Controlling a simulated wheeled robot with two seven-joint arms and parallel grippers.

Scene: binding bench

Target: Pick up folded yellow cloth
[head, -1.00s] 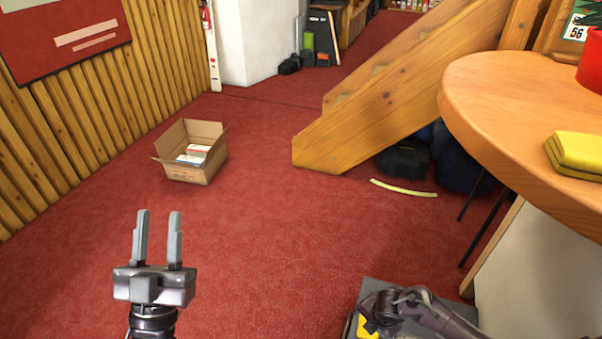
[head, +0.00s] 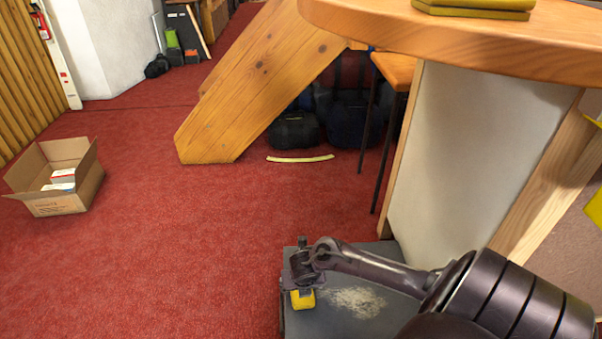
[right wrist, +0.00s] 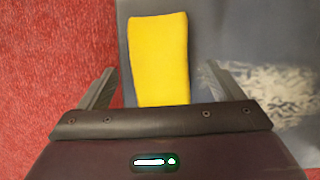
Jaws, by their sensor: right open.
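My left gripper is out of view.
The table's pale side panel (head: 480,150) and a stool (head: 393,70) stand near my right arm. A wooden stair side (head: 255,85) is behind, with dark bags (head: 295,130). An open carton (head: 60,205) is at left.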

